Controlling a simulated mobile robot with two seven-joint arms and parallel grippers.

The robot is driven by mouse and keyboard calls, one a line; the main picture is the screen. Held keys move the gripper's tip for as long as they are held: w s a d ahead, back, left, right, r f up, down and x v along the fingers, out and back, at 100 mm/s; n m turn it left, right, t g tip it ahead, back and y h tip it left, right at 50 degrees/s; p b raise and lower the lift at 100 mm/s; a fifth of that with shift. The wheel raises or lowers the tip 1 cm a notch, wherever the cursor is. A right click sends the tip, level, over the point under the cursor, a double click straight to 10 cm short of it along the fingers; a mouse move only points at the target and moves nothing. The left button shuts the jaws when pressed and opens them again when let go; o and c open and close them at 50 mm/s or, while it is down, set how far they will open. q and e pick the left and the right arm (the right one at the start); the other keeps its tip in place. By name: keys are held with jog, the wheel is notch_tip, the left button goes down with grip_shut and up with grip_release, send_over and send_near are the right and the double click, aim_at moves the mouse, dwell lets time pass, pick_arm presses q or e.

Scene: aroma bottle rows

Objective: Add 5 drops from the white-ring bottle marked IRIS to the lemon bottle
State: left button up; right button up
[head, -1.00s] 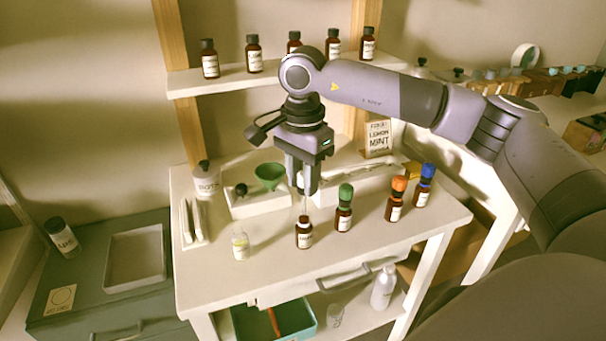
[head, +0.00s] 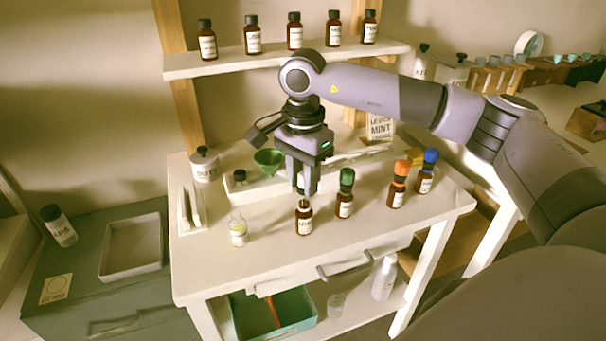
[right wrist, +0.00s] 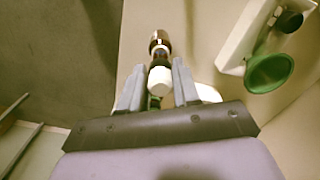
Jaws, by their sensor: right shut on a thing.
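My right gripper (head: 303,188) points down over an open brown bottle (head: 304,220) with a white label at the front of the table. I cannot read the label. In the right wrist view, my right gripper (right wrist: 159,85) is shut on a dropper with a white bulb (right wrist: 160,80); the brown bottle (right wrist: 159,40) lies just beyond it. The dropper's tip is near the bottle's mouth; I cannot tell whether it is inside. A small clear bottle with yellowish liquid (head: 238,233) stands to the left, its label unreadable. My left gripper is not in view.
Brown bottles with green (head: 346,194), orange (head: 398,185) and blue (head: 426,172) caps stand to the right. A green funnel (head: 269,160) sits behind, near a white jar (head: 204,164). A lemon mint card (head: 380,127) stands at the back. Several bottles line the shelf (head: 230,66).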

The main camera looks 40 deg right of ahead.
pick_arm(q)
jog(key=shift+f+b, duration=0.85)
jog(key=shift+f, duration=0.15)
pick_arm(e)
jog(key=shift+f, duration=1.4)
jog(key=o, duration=0.4)
dwell(0.4)
jog(key=shift+r+p, duration=0.55)
jog(key=shift+r, duration=0.2)
notch_tip(320, 180, up, 7)
jog(key=p, duration=0.5)
jog(key=shift+r, duration=0.2)
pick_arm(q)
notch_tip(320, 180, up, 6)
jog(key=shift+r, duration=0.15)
